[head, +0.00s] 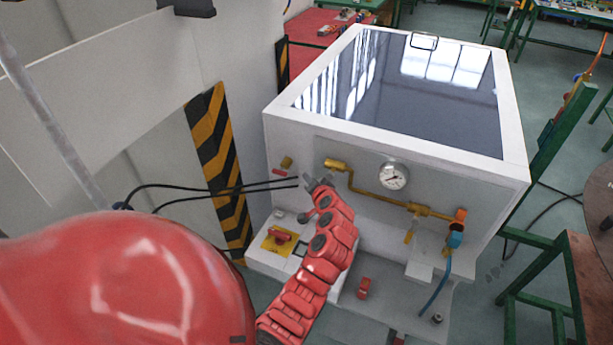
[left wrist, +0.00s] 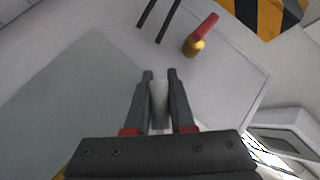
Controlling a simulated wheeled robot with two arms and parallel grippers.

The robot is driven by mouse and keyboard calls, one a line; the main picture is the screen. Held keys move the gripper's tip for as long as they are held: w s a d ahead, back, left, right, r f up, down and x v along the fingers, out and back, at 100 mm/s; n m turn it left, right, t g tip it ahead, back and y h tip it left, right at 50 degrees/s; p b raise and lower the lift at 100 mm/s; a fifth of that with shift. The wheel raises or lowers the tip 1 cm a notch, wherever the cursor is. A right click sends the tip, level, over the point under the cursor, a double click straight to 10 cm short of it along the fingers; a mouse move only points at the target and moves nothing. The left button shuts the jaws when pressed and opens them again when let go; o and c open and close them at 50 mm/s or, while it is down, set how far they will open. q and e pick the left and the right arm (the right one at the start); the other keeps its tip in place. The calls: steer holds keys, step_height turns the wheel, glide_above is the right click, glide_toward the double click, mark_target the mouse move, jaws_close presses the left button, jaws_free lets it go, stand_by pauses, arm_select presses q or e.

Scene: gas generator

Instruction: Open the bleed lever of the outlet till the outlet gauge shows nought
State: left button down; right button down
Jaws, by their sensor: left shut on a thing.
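A white gas generator cabinet (head: 290,140) stands ahead, with a brass pipe (head: 370,198) on its front. A round white gauge (head: 393,176) sits above the pipe; its reading is too small to tell. My left gripper (head: 317,184) is at the left of the front panel, below the pipe's left end. In the left wrist view, its fingers (left wrist: 160,78) are shut on a pale grey bar (left wrist: 159,100). The bar's ends are partly hidden. My right gripper is out of view.
A brass valve with a red handle (left wrist: 204,30) is beside the left gripper. Black cables (head: 220,191) run from the left to the panel. A red switch on a yellow plate (head: 279,238) is below left. A blue hose (head: 438,285) hangs at right.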

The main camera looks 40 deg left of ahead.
arm_select(q)
steer(key=w+d+f+n+h+b, duration=0.1)
steer(key=d+f+n+h+b, duration=0.2)
steer(key=d+h+b, duration=0.3)
steer(key=shift+w+n+t+h, duration=0.4)
steer(key=shift+n+h, duration=0.1)
steer(key=shift+h, duration=0.1)
steer(key=shift+f, duration=0.1)
steer(key=c, duration=0.8)
jaws_free()
steer(key=shift+o, duration=0.2)
steer(key=shift+s+r+b, duration=0.15)
steer(key=shift+r+b, duration=0.05)
steer(key=shift+b, duration=0.1)
